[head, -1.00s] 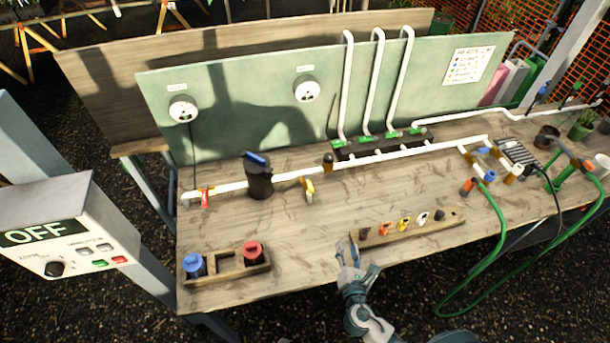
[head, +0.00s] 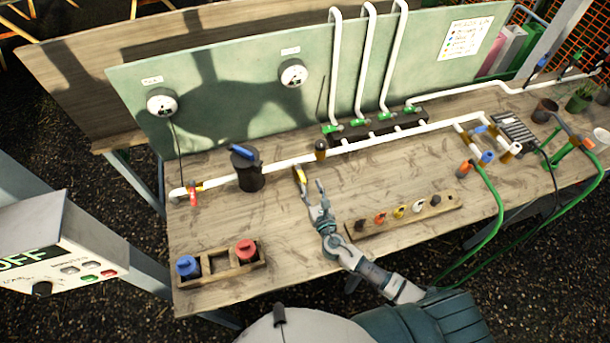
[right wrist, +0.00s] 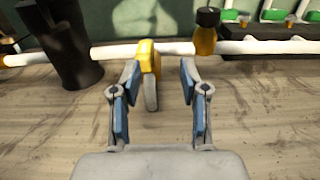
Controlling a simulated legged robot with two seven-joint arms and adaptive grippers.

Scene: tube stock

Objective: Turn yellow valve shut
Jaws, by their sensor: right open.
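The yellow valve (head: 300,175) sits on the white pipe (head: 280,164), right of the black filter housing (head: 248,172). In the right wrist view the yellow valve (right wrist: 150,58) has a pale lever (right wrist: 151,94) pointing down toward my gripper, across the pipe. My right gripper (head: 311,187) is open just in front of the valve. In the right wrist view the fingers of my right gripper (right wrist: 160,80) stand on both sides of the lever, with the left finger closer to it. I see no clear contact. My left gripper is not in view.
A red valve (head: 193,194) is on the pipe at the left. A rack of coloured fittings (head: 405,214) lies right of my arm. A wooden tray (head: 220,271) with blue and red caps stands at the front left. Green valves (head: 361,122) line the manifold behind.

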